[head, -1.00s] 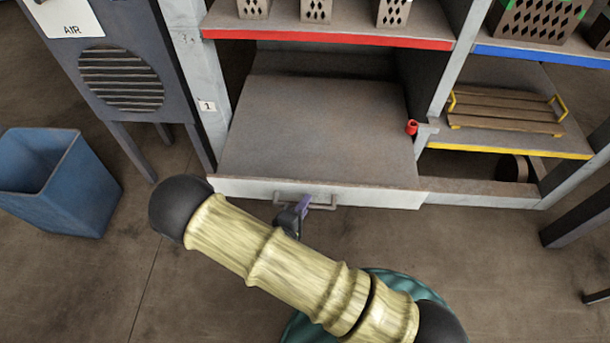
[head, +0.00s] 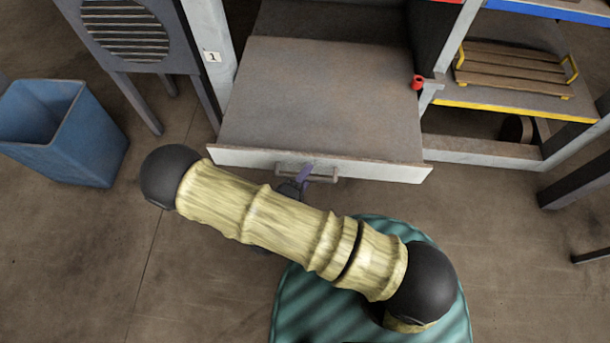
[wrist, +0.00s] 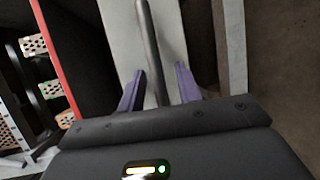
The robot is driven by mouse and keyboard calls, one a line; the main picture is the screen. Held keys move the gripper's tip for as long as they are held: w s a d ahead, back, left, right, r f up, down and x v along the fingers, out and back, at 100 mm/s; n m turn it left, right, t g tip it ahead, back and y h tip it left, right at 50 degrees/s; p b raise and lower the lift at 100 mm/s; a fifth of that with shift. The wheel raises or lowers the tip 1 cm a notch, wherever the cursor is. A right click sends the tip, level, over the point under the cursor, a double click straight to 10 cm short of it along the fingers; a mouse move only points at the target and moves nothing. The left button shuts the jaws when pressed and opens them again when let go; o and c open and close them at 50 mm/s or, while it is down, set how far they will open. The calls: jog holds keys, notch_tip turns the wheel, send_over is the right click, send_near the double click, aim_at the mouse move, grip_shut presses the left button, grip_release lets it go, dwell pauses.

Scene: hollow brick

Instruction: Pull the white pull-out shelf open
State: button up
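The white pull-out shelf has a grey top (head: 320,100) and a white front panel (head: 385,169) with a metal bar handle (head: 325,175). It stands partly out, its front ahead of the base ledge on its right. My gripper (head: 303,180) is at the handle in the head view, partly hidden by my arm. In the wrist view the two purple fingers of my gripper (wrist: 160,77) stand apart on either side of the handle bar (wrist: 150,45). Gaps show between bar and fingers, the wider one on the right. I cannot see contact clearly.
A blue bin (head: 60,135) stands on the floor at left, beside a grey vented cabinet (head: 125,40). A wooden tray with yellow handles (head: 512,68) lies on the yellow-edged shelf (head: 520,112) at right. The floor before the shelf is mostly clear.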

dwell(0.4)
jog(key=p+v, duration=0.3)
jog(key=v, duration=1.4)
jog(key=shift+s+r, duration=0.2)
